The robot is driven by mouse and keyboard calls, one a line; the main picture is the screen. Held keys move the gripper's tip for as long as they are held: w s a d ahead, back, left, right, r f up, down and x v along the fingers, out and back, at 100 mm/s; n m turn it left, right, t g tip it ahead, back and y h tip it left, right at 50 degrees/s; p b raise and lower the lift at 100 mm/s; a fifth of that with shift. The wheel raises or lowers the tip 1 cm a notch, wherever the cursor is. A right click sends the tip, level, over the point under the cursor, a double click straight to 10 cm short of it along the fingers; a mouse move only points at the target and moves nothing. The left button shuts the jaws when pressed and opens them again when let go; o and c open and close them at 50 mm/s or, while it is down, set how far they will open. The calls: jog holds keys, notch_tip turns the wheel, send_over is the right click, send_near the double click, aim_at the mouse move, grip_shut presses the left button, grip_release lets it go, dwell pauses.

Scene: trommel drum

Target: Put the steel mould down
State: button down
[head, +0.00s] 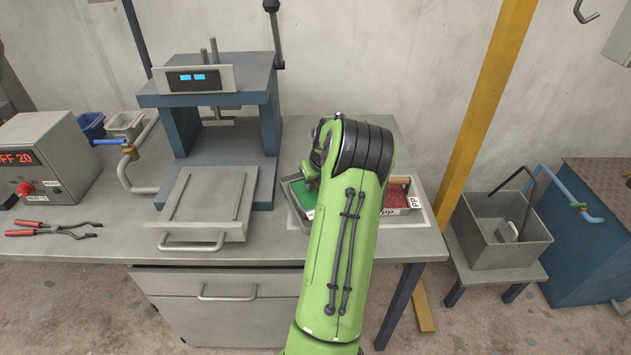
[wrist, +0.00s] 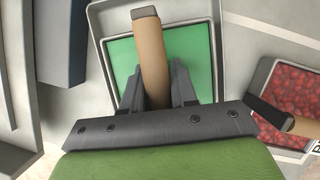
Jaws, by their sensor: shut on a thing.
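In the head view my own arm covers the gripper, and the green tray (head: 302,193) shows only at the arm's left side. A flat steel piece with a front bar handle (head: 203,208) sits on the bench before the blue press. It may be the steel mould or the press's tray; I cannot tell which.
The blue press (head: 180,130) stands behind the flat steel piece. Red-handled tongs (head: 55,231) lie at left. A steel tub (head: 480,245) stands on a stool at right.

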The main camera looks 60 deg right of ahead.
jog(key=shift+f+b, duration=0.35)
jog(key=shift+f, duration=0.1)
jog(key=c, duration=0.8)
grip_release()
jog(key=p+v, duration=0.3)
jog(key=v, duration=1.2)
jog(key=shift+r+p, duration=0.35)
